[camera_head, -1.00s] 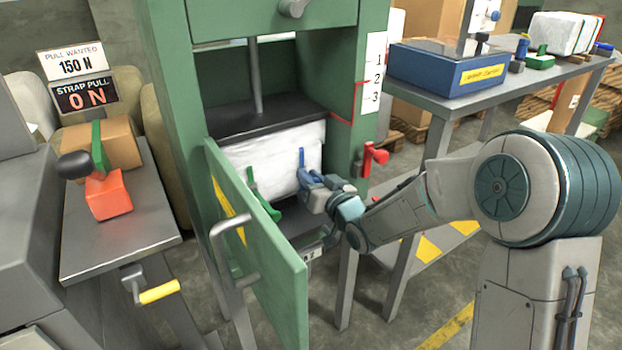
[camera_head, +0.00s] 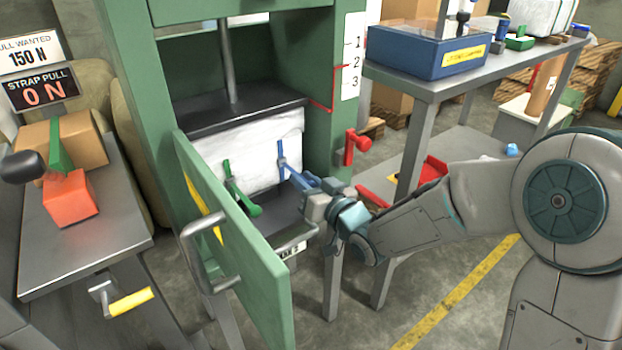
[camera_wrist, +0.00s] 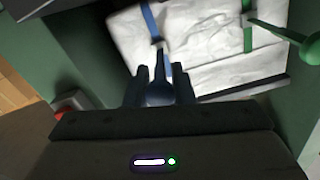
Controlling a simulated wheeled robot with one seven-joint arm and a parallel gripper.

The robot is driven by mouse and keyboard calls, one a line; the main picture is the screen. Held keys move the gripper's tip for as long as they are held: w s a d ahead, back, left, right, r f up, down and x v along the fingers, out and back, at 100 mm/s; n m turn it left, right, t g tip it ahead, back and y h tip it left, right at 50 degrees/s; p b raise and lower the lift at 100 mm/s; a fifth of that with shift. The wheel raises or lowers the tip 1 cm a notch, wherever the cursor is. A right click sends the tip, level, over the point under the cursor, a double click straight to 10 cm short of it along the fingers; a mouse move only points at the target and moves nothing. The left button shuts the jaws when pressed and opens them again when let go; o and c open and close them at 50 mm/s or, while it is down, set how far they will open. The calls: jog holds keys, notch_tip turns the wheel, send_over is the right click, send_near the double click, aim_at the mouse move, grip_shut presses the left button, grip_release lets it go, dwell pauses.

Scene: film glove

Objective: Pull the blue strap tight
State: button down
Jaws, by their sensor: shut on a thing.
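A white wrapped bale (camera_head: 262,155) sits inside the green press under its dark plate. The blue strap (camera_head: 284,150) runs down the front of the bale and out to my gripper (camera_head: 315,197); it also shows in the wrist view (camera_wrist: 151,22). My gripper is shut on the strap's blue end piece (camera_wrist: 158,92), in front of the press opening. A green strap (camera_head: 230,172) with a green handle (camera_head: 245,208) hangs to the left of it, untouched. The strap pull display (camera_head: 42,90) reads 0 N, and the sign (camera_head: 28,55) above it reads 150 N.
The press's green door (camera_head: 235,240) stands open toward me, left of my gripper. A red lever (camera_head: 356,147) is on the right post. A grey bench (camera_head: 430,85) with a blue box (camera_head: 428,50) stands right. A left table (camera_head: 90,240) carries an orange block (camera_head: 70,198).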

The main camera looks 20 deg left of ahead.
jog(key=c, duration=1.2)
grip_release()
jog(key=shift+d, duration=0.1)
jog(key=b+v, duration=0.6)
jog(key=v, duration=0.7)
jog(key=shift+s+d+b, duration=0.15)
jog(key=shift+s+b, duration=0.05)
jog(key=shift+b, duration=0.2)
jog(key=shift+d, duration=0.1)
